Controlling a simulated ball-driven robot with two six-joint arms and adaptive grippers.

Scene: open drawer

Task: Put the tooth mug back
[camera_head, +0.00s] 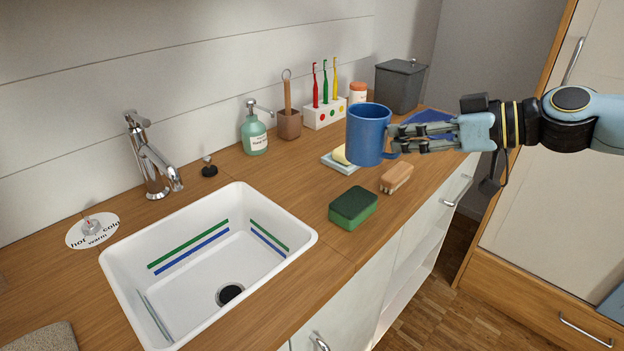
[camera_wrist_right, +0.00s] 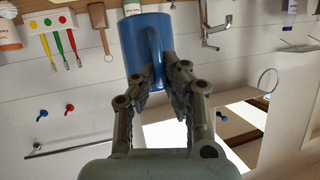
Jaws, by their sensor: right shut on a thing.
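The blue tooth mug (camera_head: 368,136) is upright in the head view, above the right part of the wooden counter and in front of the soap dish. My right gripper (camera_head: 400,142) reaches in from the right and is shut on the mug's handle side. In the right wrist view the mug (camera_wrist_right: 146,46) sits between the fingertips of the right gripper (camera_wrist_right: 160,72), with its handle toward the fingers. The mug hides part of the yellow soap. A dark blue flat thing (camera_head: 430,118) shows on the counter behind the right gripper. My left gripper is in neither view.
A white toothbrush holder (camera_head: 322,113), a soap bottle (camera_head: 254,135), a brush cup (camera_head: 289,124) and a grey bin (camera_head: 399,88) stand along the wall. A green sponge (camera_head: 353,208) and a nail brush (camera_head: 396,178) lie near the front edge. The sink (camera_head: 300,236) is empty.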

